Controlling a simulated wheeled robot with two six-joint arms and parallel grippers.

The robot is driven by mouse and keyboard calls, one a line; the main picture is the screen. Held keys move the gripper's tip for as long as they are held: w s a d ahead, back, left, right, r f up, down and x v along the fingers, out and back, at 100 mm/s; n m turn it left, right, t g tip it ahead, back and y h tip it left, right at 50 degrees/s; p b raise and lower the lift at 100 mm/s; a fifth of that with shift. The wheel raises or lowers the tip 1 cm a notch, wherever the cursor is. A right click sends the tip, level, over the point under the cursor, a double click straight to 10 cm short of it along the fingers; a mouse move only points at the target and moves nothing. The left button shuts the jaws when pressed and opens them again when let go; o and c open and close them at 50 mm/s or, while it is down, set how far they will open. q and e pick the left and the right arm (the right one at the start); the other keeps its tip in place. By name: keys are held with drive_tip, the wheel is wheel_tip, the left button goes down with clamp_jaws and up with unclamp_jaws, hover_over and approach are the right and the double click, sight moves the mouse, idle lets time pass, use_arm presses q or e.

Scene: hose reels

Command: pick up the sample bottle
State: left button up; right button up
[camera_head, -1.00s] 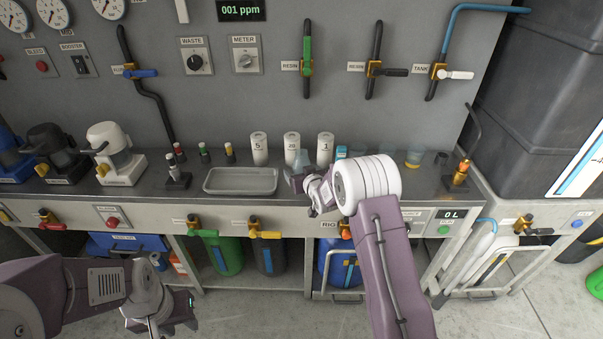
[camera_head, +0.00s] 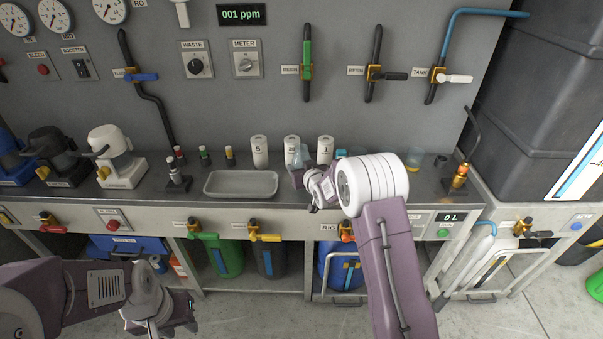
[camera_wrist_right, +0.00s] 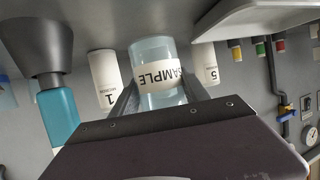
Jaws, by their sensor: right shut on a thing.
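The sample bottle (camera_wrist_right: 155,73) is clear and pale blue with a white "SAMPLE" label; it fills the middle of the right wrist view. My right gripper (camera_wrist_right: 160,92) has a finger on each side of it and is shut on it. In the head view the bottle (camera_head: 297,158) shows small above the bench, in front of the white cartridges, partly hidden by my right gripper (camera_head: 300,176). My left gripper (camera_head: 188,312) is low at the left, in front of the bench and away from the bottle; its fingers are too unclear to judge.
White numbered cartridges (camera_head: 260,152) stand behind the bottle. A grey tray (camera_head: 241,195) lies on the bench to the left. A yellow-liquid cup (camera_head: 413,160) stands at the right.

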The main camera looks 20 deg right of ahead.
sight(304, 152)
drive_tip(key=shift+r+p, duration=0.55)
drive_tip(key=shift+r, duration=2.85)
